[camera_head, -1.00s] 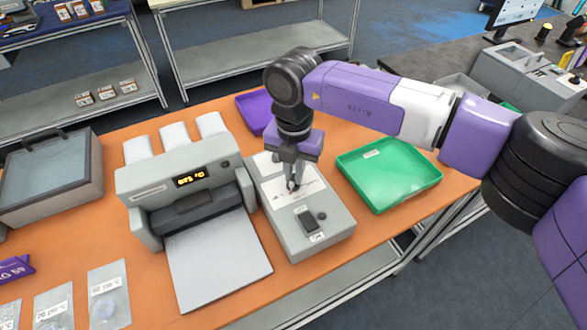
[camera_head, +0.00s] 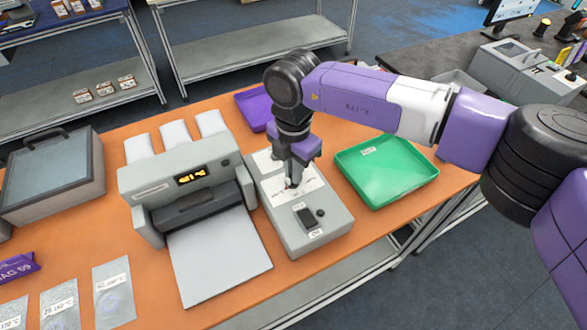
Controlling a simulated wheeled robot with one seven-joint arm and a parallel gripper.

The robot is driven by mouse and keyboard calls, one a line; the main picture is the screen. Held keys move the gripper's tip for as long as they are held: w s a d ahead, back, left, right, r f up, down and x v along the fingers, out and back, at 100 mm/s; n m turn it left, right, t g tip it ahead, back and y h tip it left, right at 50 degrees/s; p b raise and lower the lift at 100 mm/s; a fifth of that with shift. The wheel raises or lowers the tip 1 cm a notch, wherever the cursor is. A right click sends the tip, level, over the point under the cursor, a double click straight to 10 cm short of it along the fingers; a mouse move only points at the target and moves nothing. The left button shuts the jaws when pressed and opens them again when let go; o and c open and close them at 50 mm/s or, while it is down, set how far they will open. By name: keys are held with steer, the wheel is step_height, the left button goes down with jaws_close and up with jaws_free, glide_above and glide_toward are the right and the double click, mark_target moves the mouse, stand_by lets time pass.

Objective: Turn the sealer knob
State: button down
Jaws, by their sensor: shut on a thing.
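The sealer (camera_head: 190,178) is a grey machine with a lit orange display (camera_head: 192,174) and a flat plate in front; the digits are too blurred to read surely. To its right is a grey control box (camera_head: 320,240) with a printed dial face, a dark switch (camera_head: 306,217) and a small black button (camera_head: 320,212). My gripper (camera_head: 290,185) points down at the dial face and is shut on the knob. The fingers hide nearly all of the knob; a small reddish spot shows at the fingertips.
A green tray (camera_head: 421,188) lies right of the control box, and a purple tray (camera_head: 243,102) lies behind it. Labelled clear bags (camera_head: 113,288) lie at the front left. A grey lidded box (camera_head: 90,190) stands at the left.

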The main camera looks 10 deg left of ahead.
steer(key=c, duration=1.5)
jaws_free()
step_height(320, 180, up, 8)
steer(key=shift+f+b, duration=0.1)
steer(key=shift+b, duration=0.8)
